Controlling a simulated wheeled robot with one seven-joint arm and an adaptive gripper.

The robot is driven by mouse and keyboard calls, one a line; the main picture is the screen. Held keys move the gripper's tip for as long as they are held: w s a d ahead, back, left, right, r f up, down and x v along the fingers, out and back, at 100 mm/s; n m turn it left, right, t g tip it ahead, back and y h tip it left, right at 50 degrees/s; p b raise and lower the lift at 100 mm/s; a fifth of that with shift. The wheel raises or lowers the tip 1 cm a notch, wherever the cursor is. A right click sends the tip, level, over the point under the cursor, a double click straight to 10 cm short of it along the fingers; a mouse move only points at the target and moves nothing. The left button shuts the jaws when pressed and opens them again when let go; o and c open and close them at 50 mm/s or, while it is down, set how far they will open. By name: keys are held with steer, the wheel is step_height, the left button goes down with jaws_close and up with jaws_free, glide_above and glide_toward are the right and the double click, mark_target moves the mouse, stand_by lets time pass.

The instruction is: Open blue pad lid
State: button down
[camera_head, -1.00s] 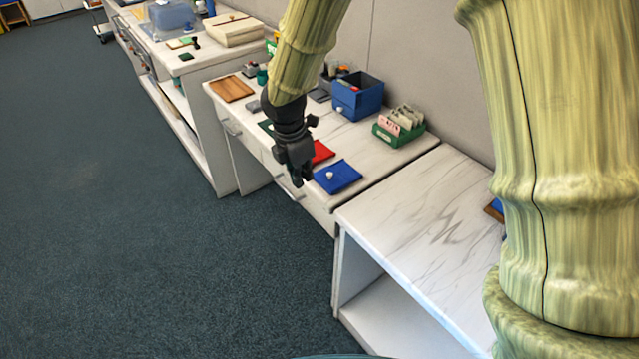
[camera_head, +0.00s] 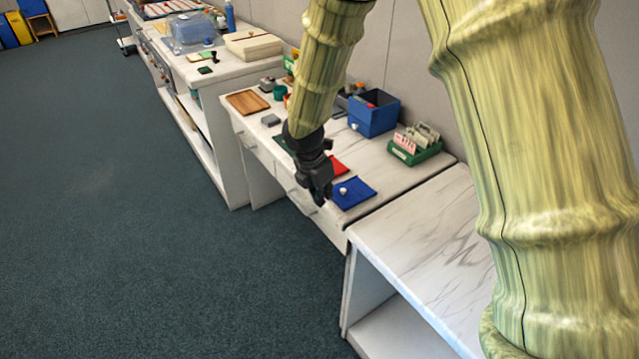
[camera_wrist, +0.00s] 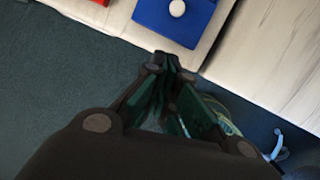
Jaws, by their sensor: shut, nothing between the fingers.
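The blue pad lid (camera_head: 354,193) is a flat blue square lying on the white marbled counter, with a small white knob (camera_head: 343,191) on it. It also shows at the top of the wrist view (camera_wrist: 172,20), with the white knob (camera_wrist: 177,8) near the top edge. My gripper (camera_head: 320,199) is black and just left of the blue lid, over the counter's front edge. In the wrist view its fingertips (camera_wrist: 168,66) meet and hold nothing, and they point toward the lid without visibly touching it. What lies beneath the lid is hidden.
A red pad (camera_head: 338,166) lies behind the blue one, partly hidden by my gripper. A blue box (camera_head: 373,115) and a green card tray (camera_head: 414,150) stand toward the wall. A wooden board (camera_head: 247,102) lies further left. The counter (camera_head: 420,250) at right is bare in front.

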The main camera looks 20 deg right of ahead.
mark_target(351, 192)
steer(key=shift+w+d+f, duration=0.25)
steer(key=shift+w+d, duration=0.05)
steer(key=shift+d, duration=0.25)
steer(key=shift+w+d+f, duration=0.25)
steer(key=shift+w+d, duration=0.1)
steer(key=shift+d, duration=0.2)
steer(key=shift+w+d+f, duration=0.25)
steer(key=shift+w+d, duration=0.05)
steer(key=shift+d, duration=0.25)
steer(key=shift+p, duration=0.3)
steer(key=shift+w+d+r+p, duration=0.15)
steer(key=shift+w+d+p, duration=0.05)
steer(key=shift+d+p, duration=0.25)
steer(key=d+p, duration=0.1)
steer(key=d, duration=0.1)
steer(key=w+d+p, duration=0.1)
steer(key=d, duration=0.1)
steer(key=shift+w+p, duration=0.2)
steer(key=shift+p, duration=0.15)
steer(key=shift+w+d, duration=0.1)
steer(key=shift+d, duration=0.25)
steer(key=shift+a, duration=0.1)
